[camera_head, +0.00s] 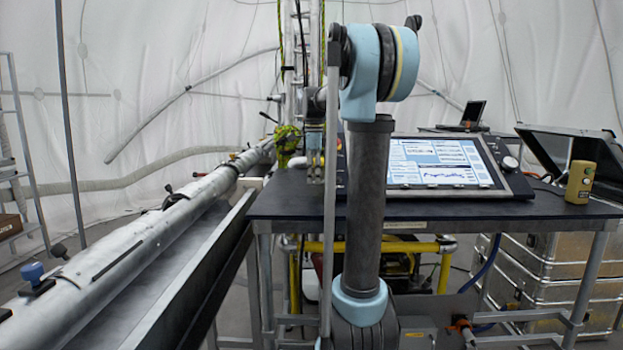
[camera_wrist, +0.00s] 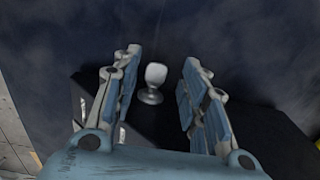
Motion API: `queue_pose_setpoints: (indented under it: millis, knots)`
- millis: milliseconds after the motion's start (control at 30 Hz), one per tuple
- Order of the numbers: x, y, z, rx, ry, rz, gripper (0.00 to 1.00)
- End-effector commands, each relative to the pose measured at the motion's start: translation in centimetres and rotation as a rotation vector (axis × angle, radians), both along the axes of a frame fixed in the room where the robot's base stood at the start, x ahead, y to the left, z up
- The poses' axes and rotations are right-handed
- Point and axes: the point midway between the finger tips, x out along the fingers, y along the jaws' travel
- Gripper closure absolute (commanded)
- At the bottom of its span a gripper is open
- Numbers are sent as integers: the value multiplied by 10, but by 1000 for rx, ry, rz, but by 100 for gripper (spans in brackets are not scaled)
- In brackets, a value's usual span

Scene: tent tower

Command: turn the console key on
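The console (camera_head: 445,165) with a lit screen sits on the dark table, its left part hidden behind my arm. In the wrist view, a small silver key (camera_wrist: 154,82) with a flat, rounded head and a round base stands on a dark surface. My gripper (camera_wrist: 162,62) is open, with one finger on each side of the key and a visible gap on both sides. In the head view, my gripper (camera_head: 315,165) points down near the table's left end, partly hidden by my arm. I cannot make out the key in the head view.
A yellow box with buttons (camera_head: 580,182) stands at the right of the table (camera_head: 400,212). A laptop (camera_head: 470,118) is behind the console. A long metal tube (camera_head: 130,235) runs along the left. Metal cases (camera_head: 560,265) stand at the right. The table's front strip is clear.

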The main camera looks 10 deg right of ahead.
Motion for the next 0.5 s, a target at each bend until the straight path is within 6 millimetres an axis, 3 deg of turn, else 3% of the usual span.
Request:
queue_pose_setpoints:
  millis: [167,500]
  knots:
    - [0,0,22,0,0,0,60]
    - [1,0,84,0,0,0,60]
